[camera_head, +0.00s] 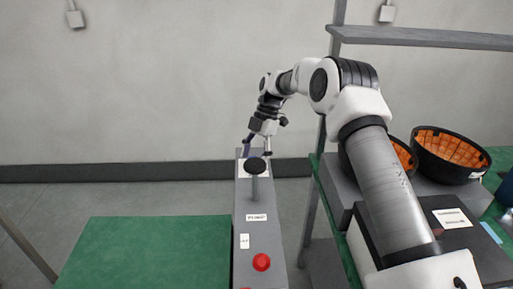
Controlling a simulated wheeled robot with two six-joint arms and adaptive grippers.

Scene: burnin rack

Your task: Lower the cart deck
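A green deck surface (150,255) lies at the lower left; I take it to be the cart deck. Beside it on the right runs a narrow grey console (262,225) with a black-knobbed lever (255,167) standing upright, a red button (261,262) and small white labels. My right arm reaches in from the right, and its gripper (258,146) points down over the console's far end, just beyond the black knob. Its fingertips are small and partly hidden near the knob, so I cannot tell whether they touch anything. My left gripper is not in view.
On the right, a green-topped rack holds black bowls with orange insides (450,150) and a dark box (460,235) with a white label. A grey shelf (420,38) is above. The floor behind the deck is clear up to the wall.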

